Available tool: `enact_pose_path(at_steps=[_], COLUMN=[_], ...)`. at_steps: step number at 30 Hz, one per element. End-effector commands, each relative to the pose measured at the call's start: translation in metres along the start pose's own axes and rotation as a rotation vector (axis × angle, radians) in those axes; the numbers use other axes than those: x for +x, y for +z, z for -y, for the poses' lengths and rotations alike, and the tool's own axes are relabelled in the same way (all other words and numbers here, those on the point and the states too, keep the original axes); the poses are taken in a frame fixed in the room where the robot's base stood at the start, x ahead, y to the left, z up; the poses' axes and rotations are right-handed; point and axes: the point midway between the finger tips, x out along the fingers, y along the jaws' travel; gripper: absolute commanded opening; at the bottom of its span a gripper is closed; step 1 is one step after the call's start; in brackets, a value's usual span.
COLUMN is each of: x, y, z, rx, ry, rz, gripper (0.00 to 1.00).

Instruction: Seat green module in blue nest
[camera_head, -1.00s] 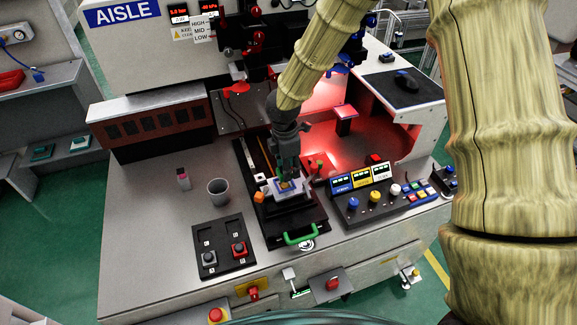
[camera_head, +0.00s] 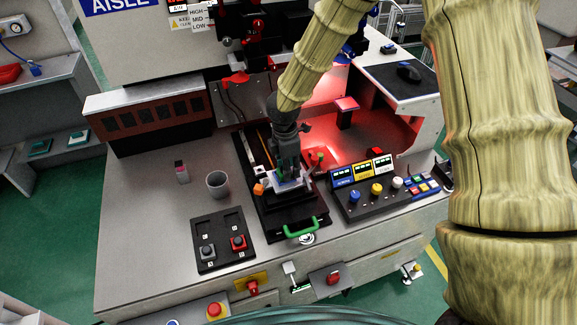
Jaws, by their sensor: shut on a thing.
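My gripper (camera_head: 289,172) points down over the silver fixture (camera_head: 306,184) on the black slide plate in the middle of the bench. It is shut on a small module, of which only a little green (camera_head: 282,175) shows between and beside the fingers. A small blue patch, seemingly the blue nest (camera_head: 291,186), shows right under the fingertips. The fingers hide most of the module and nest, so I cannot tell whether the module sits in the nest or just above it.
A grey cup (camera_head: 217,184) and a black tray (camera_head: 223,257) with two modules stand left. A button panel (camera_head: 383,194) stands right. A red-lit bay lies behind.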

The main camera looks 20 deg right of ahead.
Motion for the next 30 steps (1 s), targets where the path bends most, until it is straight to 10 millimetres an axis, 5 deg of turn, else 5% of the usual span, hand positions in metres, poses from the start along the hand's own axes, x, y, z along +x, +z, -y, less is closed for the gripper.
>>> enact_pose_path(at_steps=[10, 11, 15, 30], x=[0.002, 0.002, 0.002, -0.012], y=[0.000, 0.000, 0.000, 0.000], z=[0.000, 0.000, 0.000, -0.001], rx=[0.000, 0.000, 0.000, 0.002], ry=[0.000, 0.000, 0.000, 0.002], rz=[0.000, 0.000, 0.000, -0.002], gripper=[0.11, 0.37, 0.60, 0.60])
